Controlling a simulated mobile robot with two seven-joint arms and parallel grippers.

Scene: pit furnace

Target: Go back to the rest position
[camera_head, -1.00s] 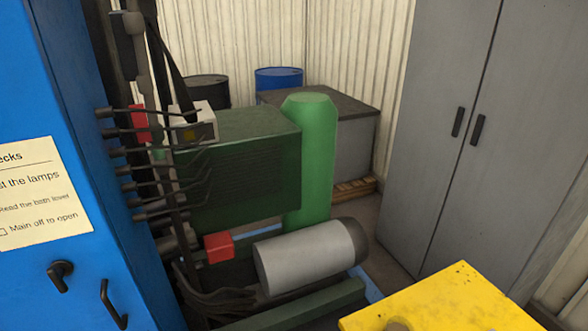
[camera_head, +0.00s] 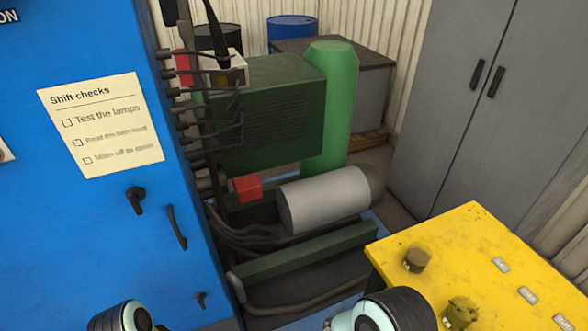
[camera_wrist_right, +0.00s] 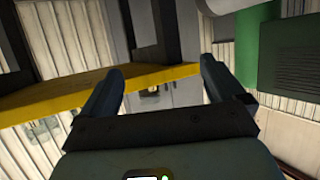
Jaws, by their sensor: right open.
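My right gripper (camera_wrist_right: 158,90) shows in the right wrist view with its two dark fingers spread apart and nothing between them. A yellow surface edge lies beyond the fingers there, apart from them as far as I can tell. In the head view, parts of my two arms show at the bottom edge, one left of the middle and one right of the middle. Neither gripper's fingers show in the head view. My left gripper is out of frame.
A blue cabinet (camera_head: 95,220) with a checklist (camera_head: 100,125) fills the left. A yellow box (camera_head: 450,250) with knobs stands close at lower right. Behind are a green machine (camera_head: 265,100), a grey motor (camera_head: 320,203) and a grey locker (camera_head: 450,100). Cables run along the floor.

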